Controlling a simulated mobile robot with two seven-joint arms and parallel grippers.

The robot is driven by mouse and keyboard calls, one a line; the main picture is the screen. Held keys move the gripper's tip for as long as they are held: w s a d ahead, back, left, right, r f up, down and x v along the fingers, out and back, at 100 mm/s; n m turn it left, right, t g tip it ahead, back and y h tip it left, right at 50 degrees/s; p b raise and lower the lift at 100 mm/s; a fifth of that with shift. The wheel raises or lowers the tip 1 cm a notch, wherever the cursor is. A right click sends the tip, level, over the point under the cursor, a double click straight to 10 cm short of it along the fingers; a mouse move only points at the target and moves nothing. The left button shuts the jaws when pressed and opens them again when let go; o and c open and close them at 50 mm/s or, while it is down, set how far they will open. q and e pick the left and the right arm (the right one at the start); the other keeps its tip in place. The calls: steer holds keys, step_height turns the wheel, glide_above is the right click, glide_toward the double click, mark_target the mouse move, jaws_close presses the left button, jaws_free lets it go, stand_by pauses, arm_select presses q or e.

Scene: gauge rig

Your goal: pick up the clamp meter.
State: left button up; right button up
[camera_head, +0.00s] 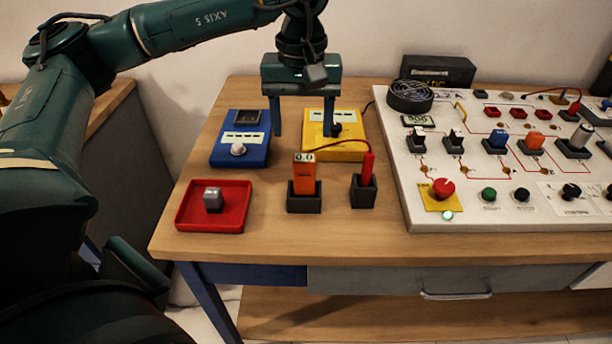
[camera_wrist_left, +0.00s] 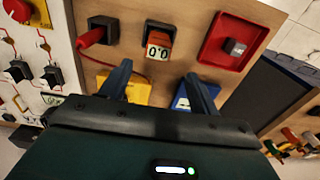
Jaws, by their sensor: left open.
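The clamp meter, an orange block with a small 0.0 display on top (camera_head: 304,176), stands upright in a black holder (camera_head: 304,202) on the wooden table. It also shows in the left wrist view (camera_wrist_left: 158,43), ahead of the fingers. My left gripper (camera_head: 302,122) is open and empty, pointing down behind the clamp meter in the head view. Its fingers are apart from the meter, in front of the blue and yellow boxes. In the left wrist view both fingertips (camera_wrist_left: 157,78) show, spread wide. My right gripper is in neither view.
A red probe (camera_head: 367,168) with a cable stands in a black holder right of the meter. A red tray (camera_head: 186,214) with a grey block is at left. Blue (camera_head: 226,154) and yellow (camera_head: 346,152) boxes lie behind. A white panel (camera_head: 480,215) fills the right.

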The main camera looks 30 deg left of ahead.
mark_target(304, 157)
arm_select(q)
steer(key=f, duration=1)
steer(key=shift+s+d+p, duration=0.15)
steer(key=shift+d+p, duration=0.15)
steer(key=shift+p, duration=0.1)
steer(key=shift+c, duration=0.5)
steer(key=shift+r, duration=0.1)
steer(key=c, duration=1)
